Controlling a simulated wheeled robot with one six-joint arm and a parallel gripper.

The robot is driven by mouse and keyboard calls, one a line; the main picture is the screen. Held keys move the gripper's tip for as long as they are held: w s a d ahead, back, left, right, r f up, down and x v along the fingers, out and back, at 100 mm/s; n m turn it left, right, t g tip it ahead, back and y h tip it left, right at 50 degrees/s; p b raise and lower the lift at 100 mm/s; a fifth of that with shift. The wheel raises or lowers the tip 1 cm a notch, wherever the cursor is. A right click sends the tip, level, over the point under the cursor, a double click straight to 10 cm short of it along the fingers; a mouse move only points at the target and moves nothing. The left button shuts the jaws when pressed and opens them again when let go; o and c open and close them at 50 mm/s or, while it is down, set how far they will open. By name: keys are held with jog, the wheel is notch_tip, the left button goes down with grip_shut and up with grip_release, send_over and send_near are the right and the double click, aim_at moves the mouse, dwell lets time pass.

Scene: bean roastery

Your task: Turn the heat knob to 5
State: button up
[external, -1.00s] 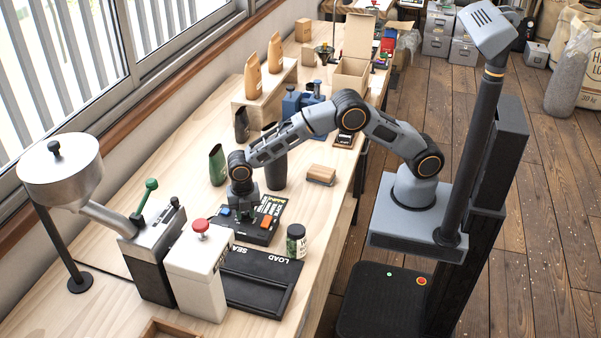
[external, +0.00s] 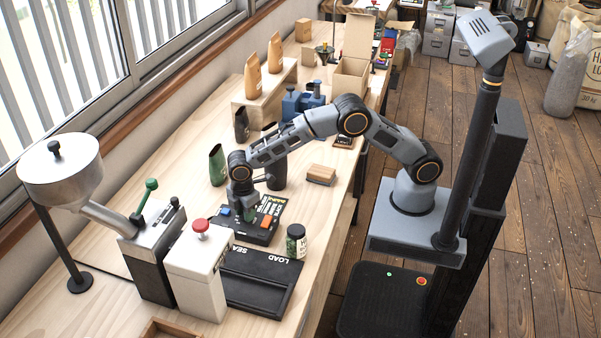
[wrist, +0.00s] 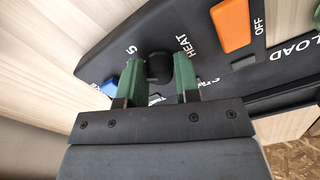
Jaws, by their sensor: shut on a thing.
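The heat knob (wrist: 159,66) is a dark round knob between my green fingertips in the wrist view. My gripper (wrist: 160,76) is shut on it, with one finger on each side. The word HEAT is printed to the right of the knob and a 5 to its left. Any pointer mark on the knob cannot be made out. The knob sits on a black control panel (external: 259,238), which also has an orange OFF switch (wrist: 230,22) and a blue part (wrist: 109,86). In the external view my gripper (external: 249,214) is low over the panel and hides the knob.
A black LOAD tray (external: 255,295) and a dark jar (external: 296,243) stand close in front of the panel. A white box with a red button (external: 195,275) is at the left.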

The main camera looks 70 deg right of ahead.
jog(key=m, duration=0.4)
jog(key=shift+m, duration=0.4)
dwell(0.4)
jog(key=o, duration=0.9)
notch_tip(320, 180, up, 14)
jog(key=shift+b, duration=0.4)
jog(key=shift+f+m, duration=0.1)
jog(key=shift+m, duration=0.2)
